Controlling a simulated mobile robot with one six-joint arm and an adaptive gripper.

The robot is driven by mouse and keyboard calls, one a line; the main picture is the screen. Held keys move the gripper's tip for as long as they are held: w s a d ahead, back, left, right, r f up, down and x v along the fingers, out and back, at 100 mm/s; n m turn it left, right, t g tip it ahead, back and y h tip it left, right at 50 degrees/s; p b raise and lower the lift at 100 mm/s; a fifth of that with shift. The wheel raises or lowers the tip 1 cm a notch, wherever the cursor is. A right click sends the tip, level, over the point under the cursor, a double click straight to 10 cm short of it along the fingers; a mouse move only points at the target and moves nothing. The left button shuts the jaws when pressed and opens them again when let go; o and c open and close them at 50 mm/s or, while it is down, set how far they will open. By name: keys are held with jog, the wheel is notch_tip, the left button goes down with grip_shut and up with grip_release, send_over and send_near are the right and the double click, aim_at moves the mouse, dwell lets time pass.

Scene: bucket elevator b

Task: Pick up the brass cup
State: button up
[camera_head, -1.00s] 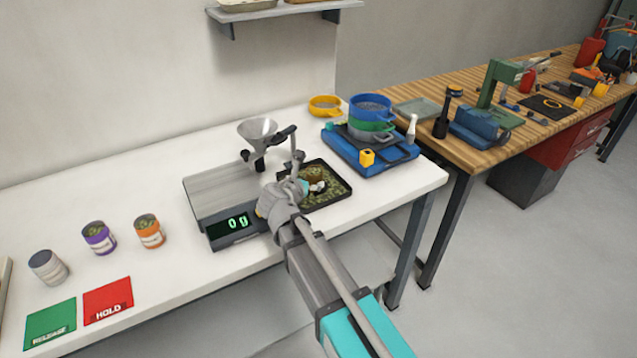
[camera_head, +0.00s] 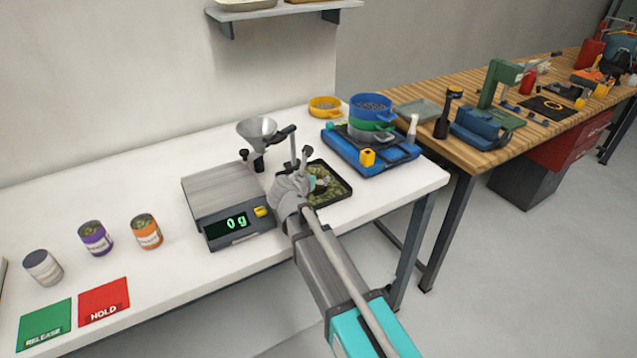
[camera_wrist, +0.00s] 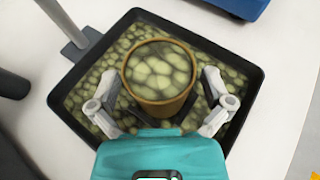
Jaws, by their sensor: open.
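The brass cup (camera_wrist: 160,104) stands in the black tray (camera_wrist: 58,98) in the wrist view, full of pale green pellets. More of the same pellets lie around it in the tray. My gripper (camera_wrist: 166,100) is open, with one finger on each side of the cup; I cannot tell whether they touch it. In the head view my gripper (camera_head: 312,182) is over the tray (camera_head: 344,194), and the cup is hidden behind my wrist and fingers.
Left of the tray is a scale (camera_head: 226,206) reading 0 g. A funnel (camera_head: 257,130) on a stand is behind. A blue sieve shaker (camera_head: 370,150) stands right of the tray. Several small cans, a green card (camera_head: 45,325) and a red card (camera_head: 104,301) lie farther left.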

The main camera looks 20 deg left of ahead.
jog(key=c, duration=1.3)
jog(key=shift+r, duration=0.2)
notch_tip(320, 180, up, 2)
jog(key=shift+p, duration=1.2)
jog(key=shift+s+r+p, duration=1.75)
jog(key=shift+s+r, duration=0.05)
jog(key=shift+s, duration=0.55)
jog(key=shift+s+r+p, duration=1.75)
jog(key=shift+s+p, duration=0.05)
jog(key=shift+s, duration=0.55)
jog(key=shift+s+r+p, duration=1.75)
jog(key=shift+s+r, duration=0.05)
jog(key=shift+s, duration=0.55)
